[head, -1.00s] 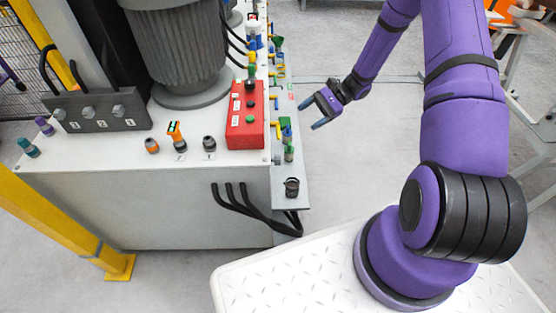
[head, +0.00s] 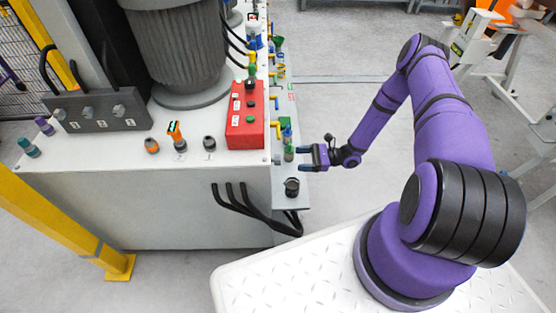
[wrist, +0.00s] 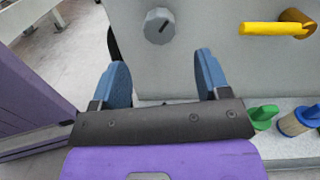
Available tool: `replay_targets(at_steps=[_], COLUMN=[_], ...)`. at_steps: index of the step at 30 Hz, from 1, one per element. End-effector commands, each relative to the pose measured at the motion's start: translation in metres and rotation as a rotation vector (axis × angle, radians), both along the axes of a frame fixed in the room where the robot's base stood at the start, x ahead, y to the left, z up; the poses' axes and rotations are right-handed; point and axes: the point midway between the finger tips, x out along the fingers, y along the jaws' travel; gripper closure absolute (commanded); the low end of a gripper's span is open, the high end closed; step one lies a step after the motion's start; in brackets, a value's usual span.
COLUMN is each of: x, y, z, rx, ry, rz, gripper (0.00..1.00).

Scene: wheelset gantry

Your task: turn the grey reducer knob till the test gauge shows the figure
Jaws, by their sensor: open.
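The grey reducer knob (wrist: 159,26) shows in the wrist view, on the pale upright face of the cabinet, with a dark pointer mark on its front. My gripper (wrist: 162,62) is open and empty, its two blue fingers spread just below and short of the knob, on either side of it in the picture. In the head view my gripper (head: 304,158) is beside the cabinet's right side, over the low ledge. I cannot make out the knob in the head view. I cannot pick out a test gauge or read a figure in either view.
A yellow lever (wrist: 275,29) sticks out right of the knob. Green (wrist: 262,115) and blue (wrist: 298,122) fittings stand on the ledge below it. In the head view a black cup-like part (head: 291,187) stands on the ledge near my gripper. Open floor (head: 340,110) lies behind my arm.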

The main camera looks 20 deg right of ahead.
Motion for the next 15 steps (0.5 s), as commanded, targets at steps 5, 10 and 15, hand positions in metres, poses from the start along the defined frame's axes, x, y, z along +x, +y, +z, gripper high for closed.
replay_targets(at_steps=[5, 10, 15], x=[0.009, 0.017, 0.023], y=[0.031, 0.059, 0.077], z=[0.0, 0.001, 0.0], rx=[0.001, 0.001, -0.001], ry=[0.0, 0.0, -0.001], rz=[0.003, 0.003, 0.002], gripper=[0.31, 0.31, 0.31])
